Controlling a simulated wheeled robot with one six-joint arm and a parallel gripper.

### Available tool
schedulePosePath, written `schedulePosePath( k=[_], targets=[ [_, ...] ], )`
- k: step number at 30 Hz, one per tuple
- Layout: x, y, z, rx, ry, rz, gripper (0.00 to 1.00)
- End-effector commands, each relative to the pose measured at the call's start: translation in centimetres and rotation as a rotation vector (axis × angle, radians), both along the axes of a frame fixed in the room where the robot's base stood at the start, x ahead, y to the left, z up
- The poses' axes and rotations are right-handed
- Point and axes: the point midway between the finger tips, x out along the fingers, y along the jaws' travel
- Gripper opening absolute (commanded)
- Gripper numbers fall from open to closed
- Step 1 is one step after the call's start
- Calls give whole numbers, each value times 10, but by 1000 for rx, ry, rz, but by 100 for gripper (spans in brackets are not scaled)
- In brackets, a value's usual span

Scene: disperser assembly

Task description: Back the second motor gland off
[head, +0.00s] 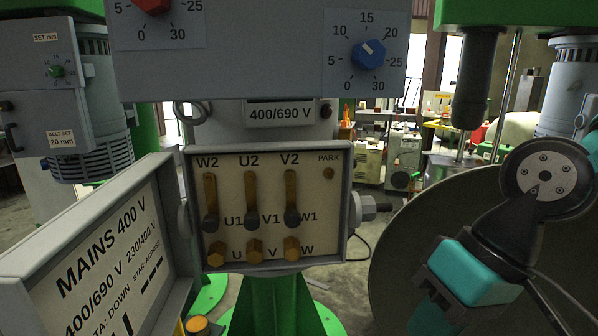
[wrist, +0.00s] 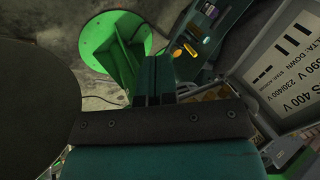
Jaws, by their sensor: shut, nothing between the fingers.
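The open motor terminal box (head: 338,170) faces me in the head view, with vertical brass links across its studs. A pale grey gland (head: 369,207) with a dark tip sticks out of its right wall. A rounded grey fitting (head: 184,218) shows at its left wall. I cannot tell which is the second motor gland. My gripper's teal body (head: 470,272) is right of and below the right gland, apart from it. In the wrist view, my gripper's dark fingers (wrist: 153,80) are shut and empty. The glands cannot be made out there.
The lid (head: 115,260) hangs open at the box's left; it also shows in the wrist view (wrist: 295,75). A control panel (head: 260,55) with red and blue knobs overhangs the box. A large dark round vessel (head: 395,270) stands behind my arm. A green pedestal (head: 275,305) stands below.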

Motion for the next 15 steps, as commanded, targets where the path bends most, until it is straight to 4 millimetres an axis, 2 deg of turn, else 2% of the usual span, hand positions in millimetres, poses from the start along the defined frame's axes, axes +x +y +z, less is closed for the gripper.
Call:
schedulePosePath(
  k=[1,3,5,9,12,15],
  targets=[
    [23,-1,20,39,68,-104,0],
    [56,-3,35,114,178,-274,0],
    [86,-9,45,189,285,-429,0],
    [146,-38,61,367,542,-753,0],
    [177,-62,66,480,708,-927,0],
    [196,-82,67,565,837,-1040,0]
  ],
)
